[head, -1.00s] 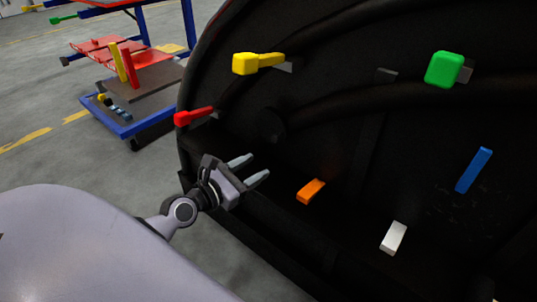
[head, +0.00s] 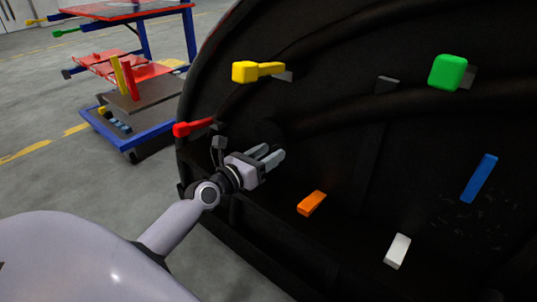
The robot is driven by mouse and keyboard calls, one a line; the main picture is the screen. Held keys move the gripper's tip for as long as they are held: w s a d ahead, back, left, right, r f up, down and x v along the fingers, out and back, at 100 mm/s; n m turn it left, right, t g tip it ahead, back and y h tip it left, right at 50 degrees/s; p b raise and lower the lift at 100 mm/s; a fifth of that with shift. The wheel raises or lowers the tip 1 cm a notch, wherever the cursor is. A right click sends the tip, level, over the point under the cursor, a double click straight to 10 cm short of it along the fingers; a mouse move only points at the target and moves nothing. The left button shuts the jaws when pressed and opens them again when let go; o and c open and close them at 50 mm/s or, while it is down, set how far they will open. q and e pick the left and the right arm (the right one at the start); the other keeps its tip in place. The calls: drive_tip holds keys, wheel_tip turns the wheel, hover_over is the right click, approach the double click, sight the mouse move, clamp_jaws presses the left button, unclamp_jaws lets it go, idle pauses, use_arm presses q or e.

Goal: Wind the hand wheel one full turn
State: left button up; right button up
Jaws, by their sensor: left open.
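No hand wheel stands out clearly in the head view. A dark round part (head: 266,131) on the black inside of the nosecone (head: 345,150) may be it, but it is too dark to tell. My left gripper (head: 274,153) is open and empty, its fingers pointing right, just below and in front of that round part. I cannot tell whether it touches anything. My right gripper is out of view.
Around the gripper on the nosecone are a red handle (head: 193,128), a yellow handle (head: 257,71), a green block (head: 447,72), and orange (head: 312,202), white (head: 397,250) and blue (head: 479,178) pieces. A blue cart (head: 133,137) stands on the open floor at left.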

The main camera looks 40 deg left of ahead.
use_arm(q)
drive_tip(key=shift+w, duration=0.25)
clamp_jaws()
drive_tip(key=shift+f+m, duration=0.1)
drive_tip(key=shift+m, duration=0.2)
